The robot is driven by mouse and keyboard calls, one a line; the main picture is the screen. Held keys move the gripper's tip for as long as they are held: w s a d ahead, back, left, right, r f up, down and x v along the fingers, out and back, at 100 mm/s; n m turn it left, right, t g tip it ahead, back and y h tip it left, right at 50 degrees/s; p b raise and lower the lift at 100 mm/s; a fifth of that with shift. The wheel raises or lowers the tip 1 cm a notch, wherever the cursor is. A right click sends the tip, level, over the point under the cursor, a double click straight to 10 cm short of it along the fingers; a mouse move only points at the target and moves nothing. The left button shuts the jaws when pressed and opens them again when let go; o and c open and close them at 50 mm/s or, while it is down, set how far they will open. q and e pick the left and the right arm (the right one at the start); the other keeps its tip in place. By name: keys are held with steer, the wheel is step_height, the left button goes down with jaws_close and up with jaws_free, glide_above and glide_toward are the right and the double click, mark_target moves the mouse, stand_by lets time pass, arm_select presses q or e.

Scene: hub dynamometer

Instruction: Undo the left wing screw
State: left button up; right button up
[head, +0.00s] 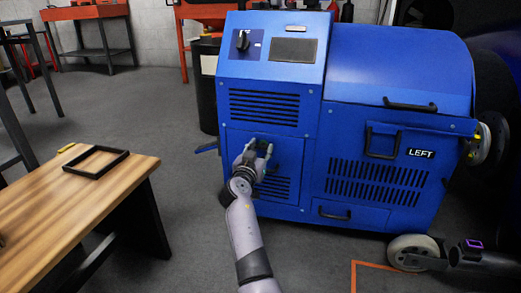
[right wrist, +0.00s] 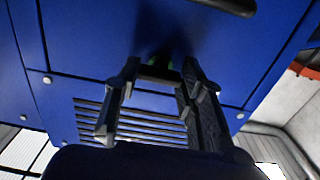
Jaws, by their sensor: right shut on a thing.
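The blue dynamometer cabinet (head: 330,120) stands ahead, with a lower-left panel (head: 290,155) that has slats. My right gripper (head: 261,147) is at this panel, just above the slats. In the right wrist view its two dark fingers (right wrist: 160,72) reach up to the blue panel and are shut on a small dark part with a green tint, seemingly the wing screw (right wrist: 160,62). The fingers hide most of it, and I cannot make out its wings or how far it is turned. My left gripper is not in view.
A wooden table (head: 110,195) with a black frame (head: 95,162) stands at the left. A dark bin (head: 206,85) stands behind the cabinet's left side. A wheel (head: 415,250) is at the lower right. Grey floor lies clear between table and cabinet.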

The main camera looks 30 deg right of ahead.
steer(key=c, duration=0.4)
